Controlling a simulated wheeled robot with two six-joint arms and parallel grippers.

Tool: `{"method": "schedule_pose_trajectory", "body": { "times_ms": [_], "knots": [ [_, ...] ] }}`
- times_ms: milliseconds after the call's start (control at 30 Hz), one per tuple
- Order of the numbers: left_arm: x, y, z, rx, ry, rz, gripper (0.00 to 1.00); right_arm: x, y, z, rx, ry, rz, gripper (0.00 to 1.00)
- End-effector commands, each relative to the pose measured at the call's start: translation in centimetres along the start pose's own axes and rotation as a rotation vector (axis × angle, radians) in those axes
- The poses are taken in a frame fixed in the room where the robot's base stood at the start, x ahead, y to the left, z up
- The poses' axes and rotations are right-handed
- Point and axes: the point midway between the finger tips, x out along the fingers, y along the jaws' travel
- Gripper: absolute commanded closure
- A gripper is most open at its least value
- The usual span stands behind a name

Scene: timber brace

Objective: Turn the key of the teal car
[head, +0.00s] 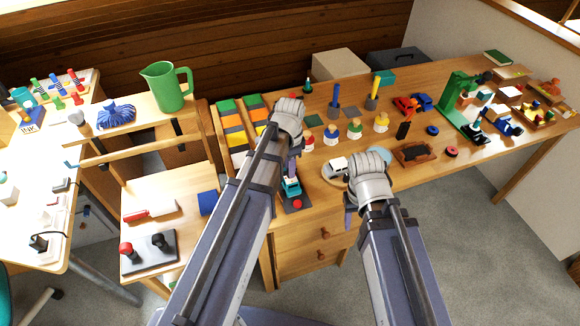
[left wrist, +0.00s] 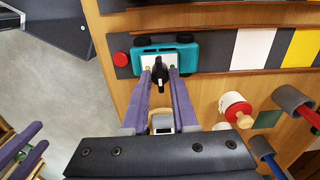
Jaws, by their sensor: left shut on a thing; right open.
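The teal car (head: 291,186) sits on a dark base near the front edge of the wooden bench in the head view. In the left wrist view the teal car (left wrist: 205,57) lies across the top, with a white plate on its near side. A black key (left wrist: 158,76) stands at that plate. My left gripper (left wrist: 160,74) is shut on the key, one purple finger on each side. In the head view my left gripper (head: 293,165) is just above the car, and its arm hides part of it. My right gripper (head: 348,218) is open and empty at the bench's front edge.
A red button (left wrist: 121,59) is beside the car on the same base. A white toy car (head: 335,168) on a round plate stands near my right gripper. Peg figures (head: 331,134) and coloured panels (head: 231,122) stand behind. Floor is clear below the bench.

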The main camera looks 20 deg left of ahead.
Motion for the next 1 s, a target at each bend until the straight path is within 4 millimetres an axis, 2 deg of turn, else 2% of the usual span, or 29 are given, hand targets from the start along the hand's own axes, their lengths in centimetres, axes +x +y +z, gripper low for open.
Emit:
{"method": "schedule_pose_trajectory", "body": {
  "times_ms": [400,967,1000],
  "knots": [
    [0.03,0.07,0.03,0.175,-0.001,0.001,1.0,0.03,0.0,0.0,0.0,0.0,0.0,0.5],
    [0.03,0.08,0.04,0.199,-0.001,0.002,1.0,0.03,0.0,0.0,0.0,0.0,0.0,0.5],
    [0.03,0.08,0.04,0.198,-0.001,0.002,0.7,0.03,0.0,0.0,0.0,0.0,0.0,0.5]
  ]
}}
